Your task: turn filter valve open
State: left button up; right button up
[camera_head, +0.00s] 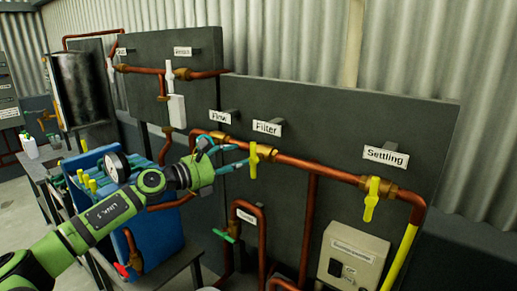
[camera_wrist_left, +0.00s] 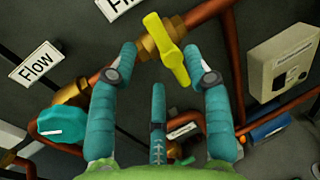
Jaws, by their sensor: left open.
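The filter valve (camera_head: 253,160) has a yellow handle on a brass body in the copper pipe, below the "Filter" label (camera_head: 267,128). The handle hangs roughly vertical, across the pipe. My left gripper (camera_head: 236,158) comes in from the left with its teal fingers spread, close to the handle. In the left wrist view the yellow handle (camera_wrist_left: 167,50) lies ahead, between the tips of two open fingers; the left gripper (camera_wrist_left: 163,65) holds nothing. I cannot tell whether a finger touches the handle. My right gripper is not in view.
The settling valve (camera_head: 371,198), also yellow, is to the right on the same pipe. A teal flow valve handle (camera_wrist_left: 60,122) sits left of the fingers. A control box (camera_head: 351,255) and a green-handled valve (camera_head: 224,236) are below. A blue filter press (camera_head: 150,215) stands behind my arm.

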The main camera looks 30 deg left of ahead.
aim_at(252, 158)
pick_arm(q)
jog(key=p+x, duration=0.3)
jog(key=x, duration=0.3)
jog(key=shift+w+d+p, duration=0.1)
jog(key=shift+d+p, duration=0.05)
jog(key=shift+p, duration=0.2)
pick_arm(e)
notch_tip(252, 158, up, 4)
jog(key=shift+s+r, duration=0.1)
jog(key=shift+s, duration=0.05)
